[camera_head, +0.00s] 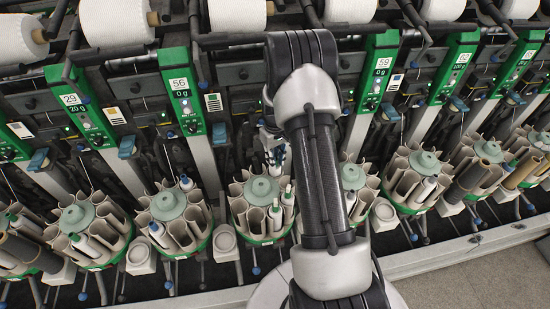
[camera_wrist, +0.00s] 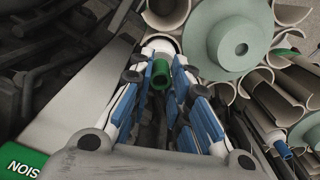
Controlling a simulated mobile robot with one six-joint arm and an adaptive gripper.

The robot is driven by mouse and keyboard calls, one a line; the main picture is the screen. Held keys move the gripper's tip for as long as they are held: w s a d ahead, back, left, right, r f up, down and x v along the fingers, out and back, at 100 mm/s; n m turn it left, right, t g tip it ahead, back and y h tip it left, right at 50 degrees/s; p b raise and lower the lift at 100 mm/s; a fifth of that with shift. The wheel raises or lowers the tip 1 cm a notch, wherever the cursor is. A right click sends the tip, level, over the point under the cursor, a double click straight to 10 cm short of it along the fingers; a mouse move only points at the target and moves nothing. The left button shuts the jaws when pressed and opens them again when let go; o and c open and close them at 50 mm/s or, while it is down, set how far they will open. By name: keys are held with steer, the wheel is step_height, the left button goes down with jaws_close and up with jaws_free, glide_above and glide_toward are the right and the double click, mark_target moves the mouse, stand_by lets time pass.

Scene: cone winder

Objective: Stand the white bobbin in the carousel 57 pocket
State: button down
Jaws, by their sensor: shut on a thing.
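My gripper (camera_wrist: 162,62) is shut on the white bobbin, whose green tube end (camera_wrist: 160,76) shows between the blue finger pads in the wrist view. A white rounded edge beyond the fingertips may be its body. In the head view my gripper (camera_head: 275,157) is low over the back of the middle carousel (camera_head: 263,189), partly hidden by my arm. The wrist view shows a carousel's pale green hub (camera_wrist: 224,45) and pocket walls (camera_wrist: 166,14) close beside the fingers. I cannot tell whether the bobbin is inside a pocket or above one. No 57 label is readable.
The middle carousel's front pockets hold white bobbins with green tips (camera_head: 276,212). Other loaded carousels stand left (camera_head: 168,205) and right (camera_head: 413,161). Green labelled posts, 56 (camera_head: 181,92) and 59 (camera_head: 381,70), rise behind. Dark machine parts crowd the wrist view's left.

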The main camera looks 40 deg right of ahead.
steer(key=shift+f+b, duration=0.75)
steer(key=shift+f, duration=0.3)
steer(key=c, duration=1.4)
jaws_free()
step_height(320, 180, up, 12)
steer(key=shift+r, duration=0.1)
